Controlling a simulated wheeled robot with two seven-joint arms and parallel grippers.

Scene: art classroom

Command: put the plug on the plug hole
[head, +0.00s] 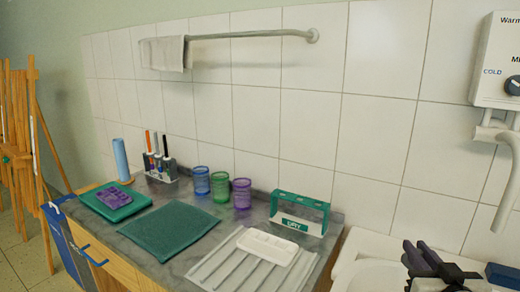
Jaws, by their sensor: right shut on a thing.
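My right gripper (432,264) is at the lower right, over the white sink (368,274). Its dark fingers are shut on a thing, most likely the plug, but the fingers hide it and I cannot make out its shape. The plug hole is not visible; the bottom of the basin is cut off by the frame and covered by my gripper. My left gripper is not in view.
Left of the sink, the grey counter (250,212) holds a ribbed white drainer (215,270) with a white palette (267,247), a green rack (299,214), several coloured cups (221,189) and a green mat (168,230). A water heater (497,60) with a spout (506,190) hangs at right.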

